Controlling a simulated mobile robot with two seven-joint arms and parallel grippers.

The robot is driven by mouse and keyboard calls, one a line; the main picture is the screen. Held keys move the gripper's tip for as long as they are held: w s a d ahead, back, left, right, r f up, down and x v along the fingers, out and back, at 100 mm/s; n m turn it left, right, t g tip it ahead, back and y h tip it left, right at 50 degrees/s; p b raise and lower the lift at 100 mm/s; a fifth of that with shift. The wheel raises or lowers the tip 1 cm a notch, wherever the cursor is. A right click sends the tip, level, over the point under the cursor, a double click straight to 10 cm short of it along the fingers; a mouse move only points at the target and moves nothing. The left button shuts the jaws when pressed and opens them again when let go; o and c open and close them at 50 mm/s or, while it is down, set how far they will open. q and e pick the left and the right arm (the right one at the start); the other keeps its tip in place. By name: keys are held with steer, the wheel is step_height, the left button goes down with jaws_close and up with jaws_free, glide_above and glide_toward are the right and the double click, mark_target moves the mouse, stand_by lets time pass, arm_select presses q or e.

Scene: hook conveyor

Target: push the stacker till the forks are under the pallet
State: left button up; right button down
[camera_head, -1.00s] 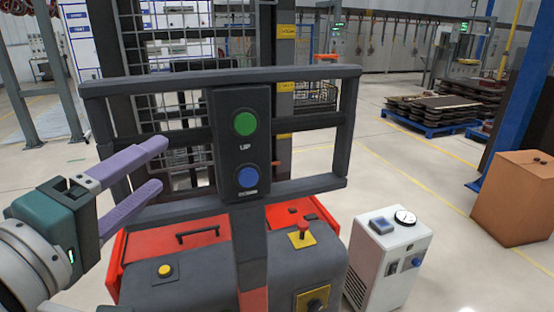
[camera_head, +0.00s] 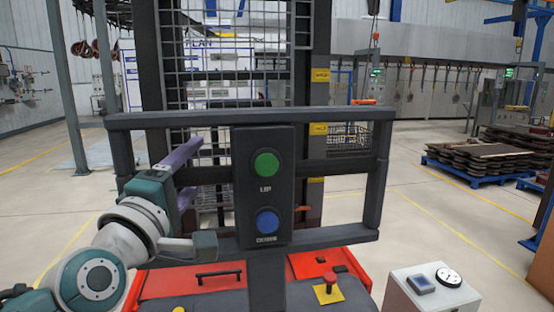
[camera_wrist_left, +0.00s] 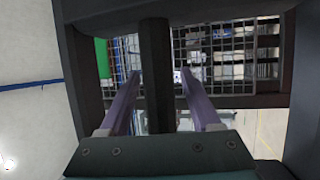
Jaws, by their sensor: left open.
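The stacker's dark handle frame (camera_head: 340,238) stands across the middle of the head view, with a green UP button and a blue lower button on its panel (camera_head: 262,210). Its red and grey body (camera_head: 215,280) is below, and its mesh mast (camera_head: 240,70) rises behind. My left gripper (camera_head: 188,165) is open at the left part of the handle frame. In the left wrist view a dark bar (camera_wrist_left: 157,75) shows between its purple fingers; contact cannot be told. A blue pallet (camera_head: 472,174) with stacked flat parts is at the right. The forks are hidden.
A white cabinet with a gauge (camera_head: 430,292) stands close at the lower right, beside the stacker. A grey post (camera_head: 70,110) stands at the left. The floor between the stacker and the blue pallet is clear.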

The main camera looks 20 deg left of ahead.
arm_select(q)
steer(key=shift+w, duration=0.1)
jaws_close()
stand_by(0.5)
stand_by(0.9)
